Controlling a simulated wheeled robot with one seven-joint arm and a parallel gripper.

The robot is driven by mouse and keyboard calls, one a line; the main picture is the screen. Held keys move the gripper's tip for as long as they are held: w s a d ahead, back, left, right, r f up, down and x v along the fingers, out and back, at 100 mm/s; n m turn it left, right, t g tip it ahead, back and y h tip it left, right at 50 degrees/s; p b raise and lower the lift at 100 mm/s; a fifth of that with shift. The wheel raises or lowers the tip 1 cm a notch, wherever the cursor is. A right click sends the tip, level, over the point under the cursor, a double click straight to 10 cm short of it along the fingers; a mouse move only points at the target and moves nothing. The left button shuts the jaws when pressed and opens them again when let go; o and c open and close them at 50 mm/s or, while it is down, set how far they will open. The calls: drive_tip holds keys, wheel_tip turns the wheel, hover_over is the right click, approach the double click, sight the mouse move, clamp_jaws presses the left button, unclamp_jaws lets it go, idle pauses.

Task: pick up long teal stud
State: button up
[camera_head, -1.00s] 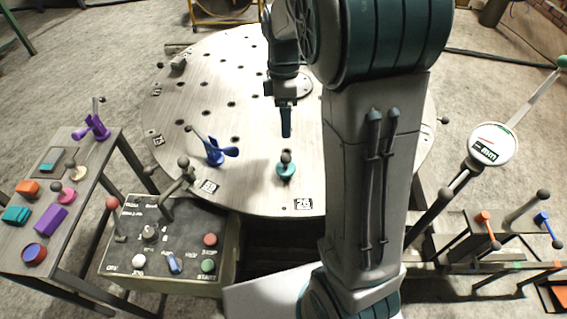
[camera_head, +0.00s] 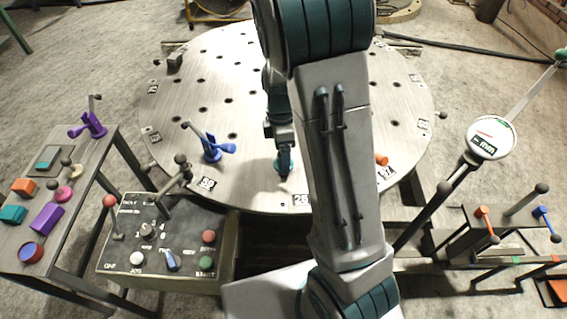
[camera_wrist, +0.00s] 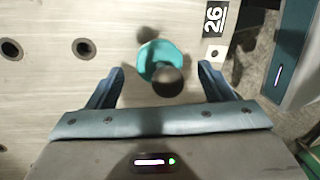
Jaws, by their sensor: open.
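The teal stud (camera_wrist: 149,52) stands on the round table with a teal base and a dark ball knob on top. In the wrist view it sits between the fingertips of my gripper (camera_wrist: 161,71), with a finger on each side and neither visibly touching it. My gripper is open and empty. In the head view my gripper (camera_head: 284,165) is over the front part of the table and hides most or all of the stud.
The round table (camera_head: 205,108) has several holes and number plates. A blue clamp (camera_head: 213,152) stands left of my gripper, and an orange piece (camera_head: 381,159) lies to the right. A control box (camera_head: 160,243) and a side bench (camera_head: 75,210) with coloured parts stand at left.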

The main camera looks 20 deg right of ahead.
drive_tip(key=shift+s+f, duration=0.15)
drive_tip(key=shift+f, duration=0.75)
drive_tip(key=c, duration=1)
drive_tip(key=shift+c, duration=0.3)
wheel_tip(320, 180, up, 10)
drive_tip(key=shift+r, duration=0.1)
drive_tip(key=shift+p, duration=0.3)
drive_tip(key=shift+r+p, duration=0.35)
drive_tip(key=shift+r, duration=0.05)
